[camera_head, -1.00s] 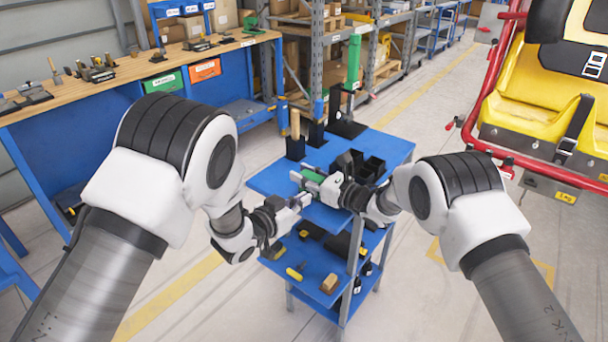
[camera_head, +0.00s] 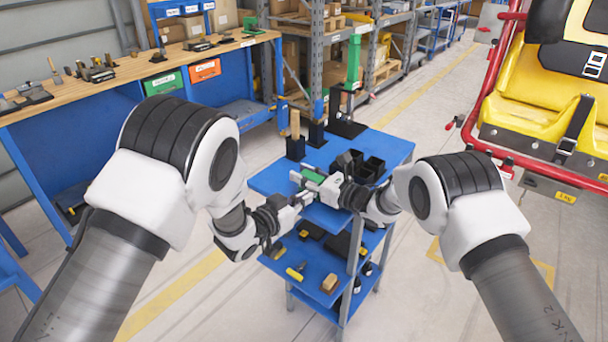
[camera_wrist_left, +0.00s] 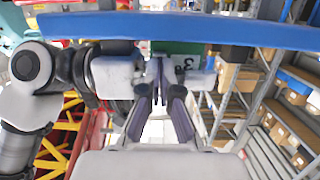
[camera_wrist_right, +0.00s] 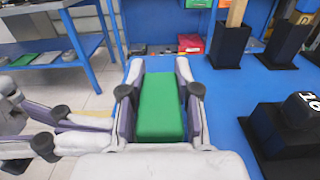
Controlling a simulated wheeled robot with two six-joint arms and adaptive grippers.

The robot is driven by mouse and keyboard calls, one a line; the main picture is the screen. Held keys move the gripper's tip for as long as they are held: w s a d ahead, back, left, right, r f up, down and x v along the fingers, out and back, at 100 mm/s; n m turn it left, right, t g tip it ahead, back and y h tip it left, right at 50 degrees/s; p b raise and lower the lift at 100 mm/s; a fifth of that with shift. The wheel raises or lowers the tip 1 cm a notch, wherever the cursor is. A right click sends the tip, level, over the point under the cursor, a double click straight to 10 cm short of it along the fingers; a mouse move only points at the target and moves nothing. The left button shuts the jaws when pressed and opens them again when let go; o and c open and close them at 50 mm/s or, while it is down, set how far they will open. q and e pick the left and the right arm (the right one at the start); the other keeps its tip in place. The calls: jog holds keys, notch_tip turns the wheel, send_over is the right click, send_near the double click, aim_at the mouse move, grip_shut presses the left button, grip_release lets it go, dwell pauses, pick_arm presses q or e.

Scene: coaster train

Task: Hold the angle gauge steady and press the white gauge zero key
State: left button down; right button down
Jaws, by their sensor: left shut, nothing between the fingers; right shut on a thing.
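The angle gauge is a green block (camera_head: 313,176) above the near left part of the blue cart top. My right gripper (camera_head: 316,182) is shut on it, with one finger along each long side in the right wrist view (camera_wrist_right: 160,105). My left gripper (camera_head: 308,196) is shut and empty, just below the gauge in the head view. In the left wrist view its fingertips (camera_wrist_left: 162,65) are close in front of the green face (camera_wrist_left: 180,48), which bears a dark mark. I cannot tell whether they touch. I cannot make out the white zero key.
The blue cart top (camera_head: 275,180) carries black holders (camera_head: 295,148) and open black bins (camera_head: 374,166) behind the grippers. Tools lie on its lower shelves (camera_head: 318,268). A workbench (camera_head: 130,72) stands at the left, and a yellow coaster car (camera_head: 535,90) at the right.

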pick_arm(q)
jog(key=shift+w+d, duration=0.3)
jog(key=shift+w, duration=0.1)
dwell(0.5)
dwell(0.3)
jog(key=v, duration=0.4)
jog(key=f+v, duration=0.1)
jog(key=v, duration=0.1)
jog(key=shift+a+f, duration=0.1)
dwell(0.7)
jog(key=s+a+r, duration=0.2)
jog(key=s, duration=0.1)
jog(key=x, duration=0.8)
jog(key=shift+w+d+f, duration=0.15)
jog(key=shift+d+f, duration=0.05)
